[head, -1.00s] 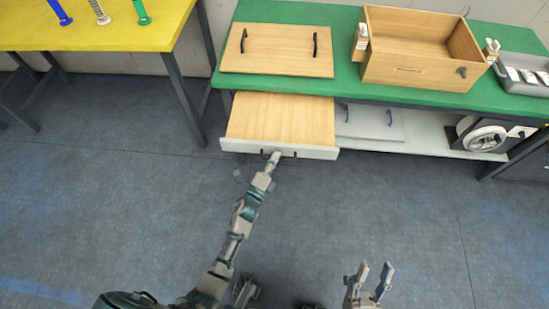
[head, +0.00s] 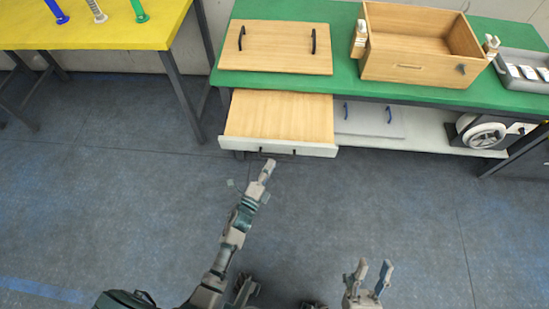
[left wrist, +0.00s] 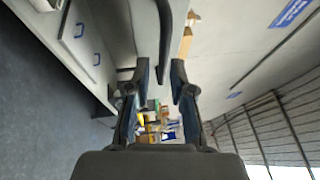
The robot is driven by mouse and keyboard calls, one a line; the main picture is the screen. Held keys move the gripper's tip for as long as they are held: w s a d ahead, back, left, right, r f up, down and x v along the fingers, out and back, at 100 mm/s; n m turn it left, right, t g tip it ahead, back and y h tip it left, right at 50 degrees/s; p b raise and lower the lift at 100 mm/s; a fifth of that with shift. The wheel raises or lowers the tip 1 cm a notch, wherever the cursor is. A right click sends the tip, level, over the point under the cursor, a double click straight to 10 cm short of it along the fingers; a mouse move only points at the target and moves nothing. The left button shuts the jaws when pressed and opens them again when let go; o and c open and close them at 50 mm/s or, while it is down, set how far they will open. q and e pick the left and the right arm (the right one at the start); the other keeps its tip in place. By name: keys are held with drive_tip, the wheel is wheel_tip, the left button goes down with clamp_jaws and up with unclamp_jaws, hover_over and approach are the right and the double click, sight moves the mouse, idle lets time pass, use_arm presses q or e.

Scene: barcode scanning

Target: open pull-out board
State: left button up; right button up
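The pull-out board (head: 280,117) is a wooden board with a white front edge (head: 300,149). It sticks out from under the green tabletop, with small dark handle parts on its front. My left gripper (head: 267,165) is just in front of this edge, apart from it in the head view. In the left wrist view its two fingers (left wrist: 160,85) are spread, with a dark curved bar (left wrist: 165,30) close to them; I cannot tell whether they touch it. My right gripper (head: 372,272) is open and empty over the floor at the lower right.
The green table (head: 345,75) carries a wooden panel with two black handles (head: 278,48), an open wooden box (head: 415,72) and a grey tray (head: 512,90). A lower shelf (head: 430,141) lies right of the board. A yellow table (head: 110,35) stands left. The floor in front is clear.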

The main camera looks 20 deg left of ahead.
use_arm(q)
drive_tip(key=d+v, duration=0.1)
drive_tip(key=v, duration=0.6)
drive_tip(key=shift+s+a, duration=0.3)
drive_tip(key=shift+s, duration=0.05)
drive_tip(key=shift+f, duration=0.1)
